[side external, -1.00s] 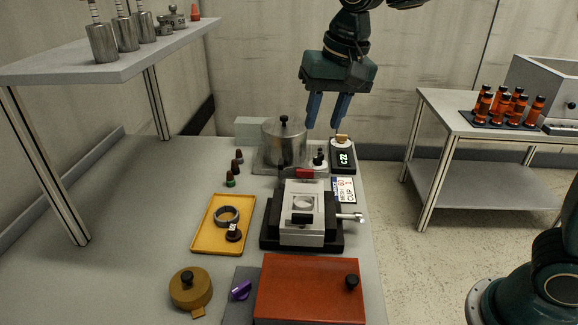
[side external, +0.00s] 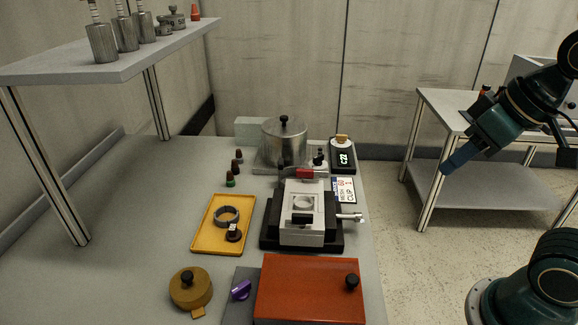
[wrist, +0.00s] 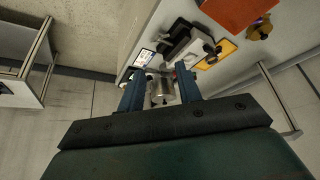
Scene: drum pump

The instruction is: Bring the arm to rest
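My gripper (side external: 447,167) is at the right of the side view, above the floor gap between the work table and the side table, clear of everything. In the wrist view my gripper (wrist: 161,90) shows two blue fingers spread well apart, with nothing between them but the distant table. The metal pot (side external: 284,143) with a black knob stands at the back of the work table (side external: 130,220). It also shows far off between the fingers in the wrist view (wrist: 162,92).
A yellow tray (side external: 208,247) holds a grey ring and a dark knob. A white-and-black press (side external: 301,222), an orange-red box (side external: 310,290) and a digital scale (side external: 343,158) stand on the table. The side table (side external: 440,110) is behind my arm. A shelf (side external: 110,62) overhangs at left.

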